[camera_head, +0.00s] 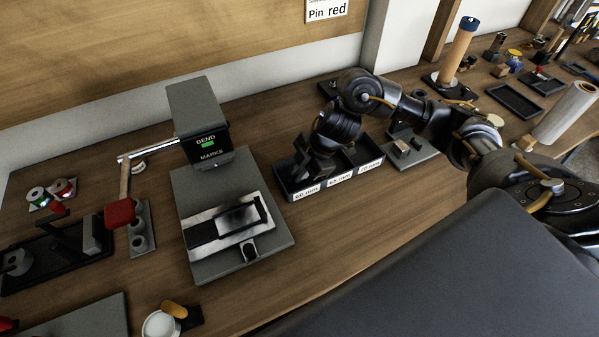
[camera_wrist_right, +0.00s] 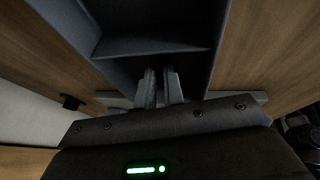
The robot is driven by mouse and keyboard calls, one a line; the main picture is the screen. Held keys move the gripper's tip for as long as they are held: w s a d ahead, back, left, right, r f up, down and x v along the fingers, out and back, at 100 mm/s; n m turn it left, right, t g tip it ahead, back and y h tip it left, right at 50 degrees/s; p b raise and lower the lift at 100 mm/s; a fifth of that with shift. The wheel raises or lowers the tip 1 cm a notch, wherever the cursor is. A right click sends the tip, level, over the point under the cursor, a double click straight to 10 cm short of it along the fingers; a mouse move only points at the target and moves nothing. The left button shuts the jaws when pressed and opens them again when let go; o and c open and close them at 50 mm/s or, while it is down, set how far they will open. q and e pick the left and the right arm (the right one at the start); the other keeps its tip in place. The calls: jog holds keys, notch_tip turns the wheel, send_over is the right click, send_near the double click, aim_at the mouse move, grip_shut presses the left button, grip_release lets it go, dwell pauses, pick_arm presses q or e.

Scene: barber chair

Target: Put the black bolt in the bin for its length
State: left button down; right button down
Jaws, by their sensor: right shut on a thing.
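My right gripper (camera_head: 308,165) reaches down over the left end of the dark three-part bin (camera_head: 333,188), at the compartment whose front label (camera_head: 306,191) seems to read 60 mm. In the right wrist view my gripper's fingers (camera_wrist_right: 162,86) are close together, pointing into a compartment beside a divider (camera_wrist_right: 150,47). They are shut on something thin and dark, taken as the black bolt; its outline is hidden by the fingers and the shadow. The middle and right compartments also carry white labels. My left gripper is out of view.
A grey press-like device (camera_head: 199,115) marked BEND stands left of the bin, with its base plate (camera_head: 275,222) close by. A small grey block fixture (camera_head: 412,150) stands to the right. The wooden bench (camera_head: 330,240) is clear in front of the bin.

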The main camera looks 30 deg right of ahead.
jog(key=shift+f, duration=0.1)
jog(key=c, duration=1.8)
grip_release()
jog(key=shift+d+r, duration=0.1)
jog(key=shift+r, duration=0.25)
jog(key=p+v, duration=0.2)
jog(key=v, duration=0.9)
jog(key=shift+s+d+r, duration=0.1)
jog(key=shift+s+r, duration=0.1)
jog(key=shift+r, duration=0.05)
jog(key=shift+r, duration=0.1)
